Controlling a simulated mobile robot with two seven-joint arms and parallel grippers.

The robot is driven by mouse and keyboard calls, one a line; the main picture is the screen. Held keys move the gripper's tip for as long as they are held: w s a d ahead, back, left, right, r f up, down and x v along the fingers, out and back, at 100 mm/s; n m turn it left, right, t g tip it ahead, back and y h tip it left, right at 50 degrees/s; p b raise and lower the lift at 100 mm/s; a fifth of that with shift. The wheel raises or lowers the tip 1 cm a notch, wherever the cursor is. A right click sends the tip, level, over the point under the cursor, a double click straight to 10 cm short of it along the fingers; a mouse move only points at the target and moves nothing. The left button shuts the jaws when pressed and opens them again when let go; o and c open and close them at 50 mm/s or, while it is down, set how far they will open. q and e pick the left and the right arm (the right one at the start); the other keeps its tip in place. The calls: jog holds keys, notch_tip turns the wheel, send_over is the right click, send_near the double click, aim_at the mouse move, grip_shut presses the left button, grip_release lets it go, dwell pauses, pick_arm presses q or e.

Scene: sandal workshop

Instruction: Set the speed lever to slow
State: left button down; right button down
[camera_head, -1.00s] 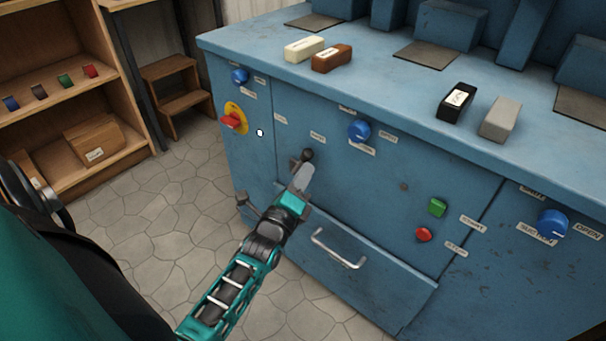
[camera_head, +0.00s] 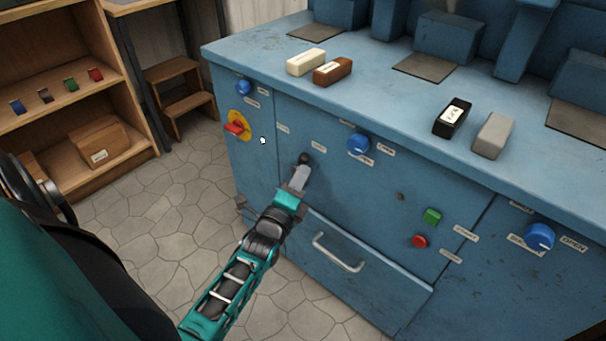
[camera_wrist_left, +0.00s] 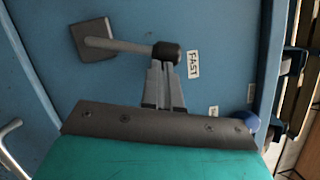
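The speed lever shows in the left wrist view as a grey rod on a square base plate (camera_wrist_left: 92,40), ending in a black knob (camera_wrist_left: 167,52) beside a label reading FAST (camera_wrist_left: 194,64). In the head view the knob (camera_head: 305,158) stands out from the blue machine's front, above the drawer handle. My left gripper (camera_head: 301,176) is at the knob. In the wrist view its fingers (camera_wrist_left: 162,70) are close together, tips at the knob's lower edge; I cannot tell whether they touch it. The knob does not show between them. My right gripper is not in view.
The machine front carries a red switch on yellow (camera_head: 235,127), a blue dial (camera_head: 358,144), a green button (camera_head: 432,216), a red button (camera_head: 419,241) and a drawer handle (camera_head: 338,252). Several blocks lie on the machine top (camera_head: 400,95).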

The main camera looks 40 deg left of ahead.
pick_arm(q)
jog(key=shift+a+r+n+g+p, duration=0.3)
jog(key=shift+a+r+n+p, duration=0.5)
jog(key=shift+p, duration=0.45)
jog(key=shift+w+a+n+g+h+p, duration=0.15)
jog(key=shift+a+n+g+p, duration=0.3)
jog(key=shift+a+n+p, duration=1)
jog(key=shift+w+a+n+g+h+p, duration=0.15)
jog(key=shift+a+n+g+p, duration=0.3)
jog(key=shift+a+n+p, duration=1)
jog(key=shift+d, duration=0.15)
